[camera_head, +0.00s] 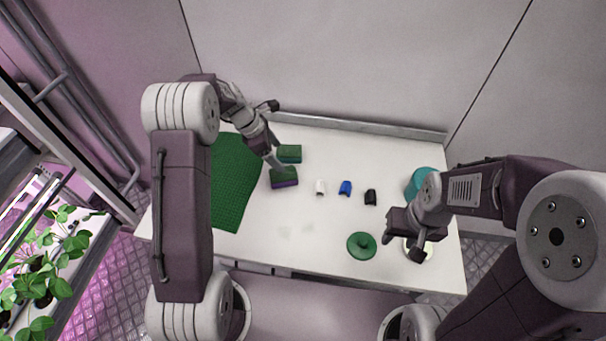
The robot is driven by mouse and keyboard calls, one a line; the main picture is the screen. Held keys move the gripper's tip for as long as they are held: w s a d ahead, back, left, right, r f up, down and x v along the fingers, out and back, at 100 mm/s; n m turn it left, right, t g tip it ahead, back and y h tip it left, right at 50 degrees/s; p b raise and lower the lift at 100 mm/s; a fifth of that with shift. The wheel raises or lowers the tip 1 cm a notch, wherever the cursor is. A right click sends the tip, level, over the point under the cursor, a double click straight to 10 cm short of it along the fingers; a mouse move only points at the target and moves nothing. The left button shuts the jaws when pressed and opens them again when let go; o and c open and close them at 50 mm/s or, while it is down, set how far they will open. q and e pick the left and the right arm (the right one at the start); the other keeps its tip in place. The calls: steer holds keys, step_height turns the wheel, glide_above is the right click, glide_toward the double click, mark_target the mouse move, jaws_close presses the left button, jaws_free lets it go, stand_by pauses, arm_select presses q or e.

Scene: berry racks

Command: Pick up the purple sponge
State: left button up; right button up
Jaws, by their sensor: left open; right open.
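The purple sponge (287,184) lies on the white table, with a green top and a purple lower side. A second green sponge (290,153) lies just behind it. My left gripper (275,162) is open and close to both sponges, at their left. One finger reaches down near the back left corner of the purple sponge; I cannot tell whether it touches. My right gripper (406,247) is open at the right of the table, over a pale round dish (426,249) that it partly hides.
A green mat (234,185) covers the table's left part. White (320,187), blue (345,188) and black (370,197) small items stand mid-table. A green round lid (361,246) lies nearer the front. A teal container (419,180) stands at right. A raised ledge (350,125) runs along the back.

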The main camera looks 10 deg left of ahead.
mark_target(282, 174)
arm_select(q)
steer(key=shift+s+a+f, duration=0.25)
steer(key=shift+f, duration=0.35)
steer(key=shift+s+a+f, duration=0.2)
steer(key=shift+f, duration=0.35)
steer(key=shift+s+a+f, duration=0.15)
steer(key=shift+s+a, duration=0.1)
steer(key=shift+a, duration=0.1)
steer(key=x, duration=0.3)
steer(key=shift+d+f, duration=0.15)
steer(key=shift+p+x, duration=0.45)
steer(key=shift+x, duration=2.35)
steer(key=shift+f, duration=0.15)
steer(key=c, duration=1.4)
